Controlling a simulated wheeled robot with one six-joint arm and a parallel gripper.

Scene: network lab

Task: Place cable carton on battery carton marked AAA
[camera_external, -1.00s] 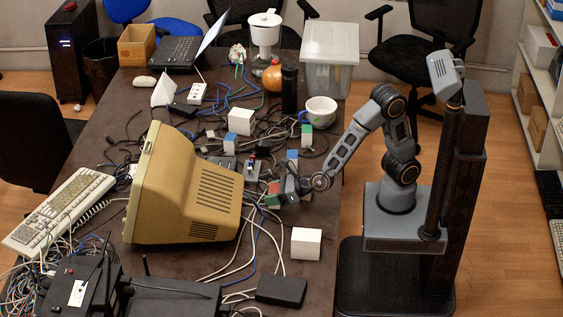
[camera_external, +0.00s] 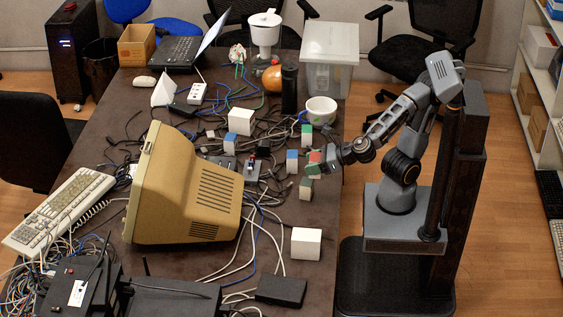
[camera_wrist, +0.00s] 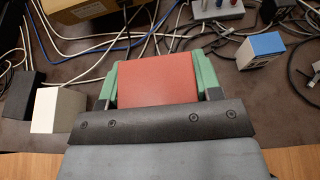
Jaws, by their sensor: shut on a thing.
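My gripper (camera_external: 314,160) is shut on a small red-topped carton, probably the cable carton (camera_wrist: 158,78). Its green fingers clasp the carton on both sides in the wrist view. The carton is held over the table's right edge in the outside view. A small green-brown box (camera_external: 306,189) shows just below the gripper; I cannot tell whether they touch. A blue-topped white box (camera_external: 292,161) stands just left of the gripper, and shows right of the carton in the wrist view (camera_wrist: 262,50). No AAA marking is readable, so I cannot tell which box is the battery carton.
Other small boxes are green-topped (camera_external: 307,135) and blue-topped (camera_external: 230,143). A white cup (camera_external: 321,110) stands behind the gripper. A white box (camera_external: 306,243) and a black box (camera_external: 281,290) are in front. A beige monitor (camera_external: 185,190) and loose cables crowd the left.

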